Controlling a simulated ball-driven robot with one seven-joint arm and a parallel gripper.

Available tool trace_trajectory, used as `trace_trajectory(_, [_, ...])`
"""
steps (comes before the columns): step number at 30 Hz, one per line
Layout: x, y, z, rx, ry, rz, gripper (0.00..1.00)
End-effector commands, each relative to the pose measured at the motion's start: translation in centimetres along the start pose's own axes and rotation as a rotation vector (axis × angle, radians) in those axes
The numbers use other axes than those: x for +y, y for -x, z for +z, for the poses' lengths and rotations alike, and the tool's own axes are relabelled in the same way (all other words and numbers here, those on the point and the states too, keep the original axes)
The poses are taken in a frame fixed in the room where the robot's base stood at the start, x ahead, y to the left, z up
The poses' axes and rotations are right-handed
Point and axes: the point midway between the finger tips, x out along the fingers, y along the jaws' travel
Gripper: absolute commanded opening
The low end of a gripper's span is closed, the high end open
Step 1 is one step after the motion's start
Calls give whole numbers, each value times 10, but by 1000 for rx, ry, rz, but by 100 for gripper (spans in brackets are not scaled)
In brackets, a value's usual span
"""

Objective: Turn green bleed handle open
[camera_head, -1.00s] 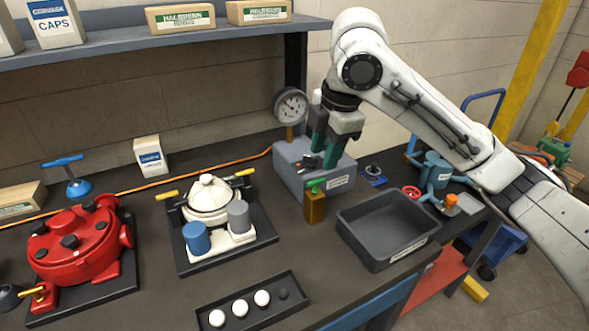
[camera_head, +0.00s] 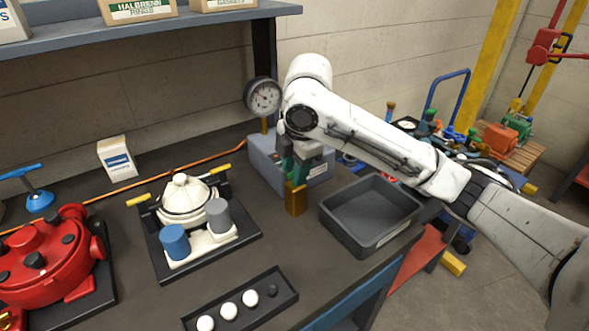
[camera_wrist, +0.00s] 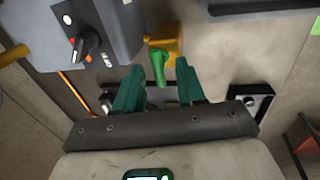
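The green bleed handle (camera_wrist: 158,70) sticks out from a small brass block (camera_wrist: 168,40), which also shows in the head view (camera_head: 295,203) at the front of the grey-blue gauge box (camera_head: 262,163). My gripper (camera_wrist: 160,66) has its two green fingers apart, one on each side of the handle. A gap shows between the handle and each finger in the wrist view. In the head view my gripper (camera_head: 297,178) is low, right over the brass block, and mostly hides the handle.
A round gauge (camera_head: 263,96) stands on the box. An empty dark grey tray (camera_head: 350,235) lies close to the right of the brass block. A white pot-like unit (camera_head: 186,200) on a dark plate stands to the left. A shelf (camera_head: 150,32) runs along the wall above.

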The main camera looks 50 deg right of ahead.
Motion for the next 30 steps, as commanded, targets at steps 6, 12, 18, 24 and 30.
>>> trace_trajectory(6, [0,-6,0,1,0,1,39])
trace_trajectory(12, [0,-5,0,1,0,1,36])
trace_trajectory(18, [0,-5,0,0,0,1,16])
trace_trajectory(24, [0,-5,0,1,0,2,0])
trace_trajectory(30, [1,-5,0,1,1,3,0])
